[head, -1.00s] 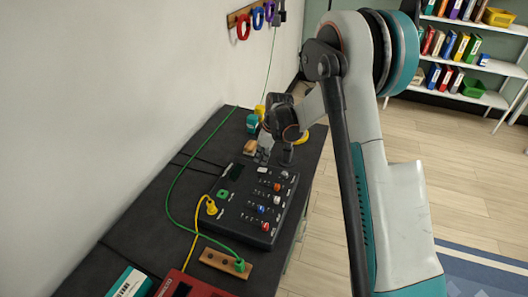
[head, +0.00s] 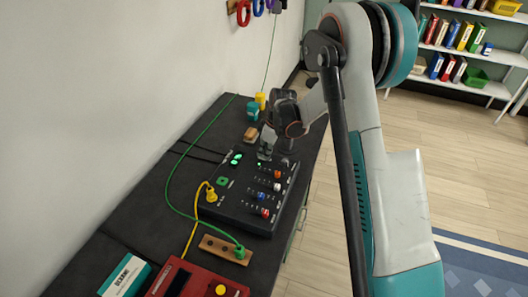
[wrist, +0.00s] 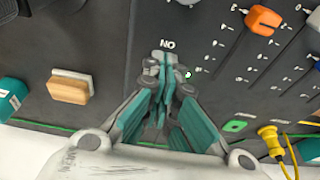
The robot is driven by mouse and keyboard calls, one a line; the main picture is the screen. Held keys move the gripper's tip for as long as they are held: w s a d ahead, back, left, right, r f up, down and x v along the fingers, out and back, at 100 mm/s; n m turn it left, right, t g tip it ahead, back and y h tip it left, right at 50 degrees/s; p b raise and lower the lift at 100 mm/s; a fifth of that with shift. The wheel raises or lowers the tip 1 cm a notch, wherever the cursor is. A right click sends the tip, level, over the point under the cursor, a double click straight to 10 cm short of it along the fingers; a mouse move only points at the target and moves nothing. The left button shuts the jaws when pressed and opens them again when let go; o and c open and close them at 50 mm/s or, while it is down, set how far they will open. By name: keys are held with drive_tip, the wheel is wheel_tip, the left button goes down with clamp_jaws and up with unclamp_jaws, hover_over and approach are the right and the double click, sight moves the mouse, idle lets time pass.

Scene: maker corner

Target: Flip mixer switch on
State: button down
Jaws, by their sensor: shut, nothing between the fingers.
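The mixer (head: 236,207) is a black box with coloured slider knobs, lying on the dark bench. Green lights glow at its upper left (head: 236,159). My gripper (head: 265,154) is shut and empty at the mixer's far end. In the wrist view my gripper (wrist: 167,66) is right at the panel (wrist: 112,65), beside a white "ON" label (wrist: 167,43). The switch itself is hidden by the fingers, so its position and any contact cannot be told. A small green light (wrist: 187,75) shows right beside the fingertips.
A wooden socket strip (head: 222,247) and red device (head: 190,282) are nearer.

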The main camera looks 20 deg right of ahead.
drive_tip(key=shift+w+a, duration=0.1)
drive_tip(key=shift+w+a, duration=0.4)
drive_tip(key=shift+a, duration=0.2)
drive_tip(key=shift+r, duration=0.1)
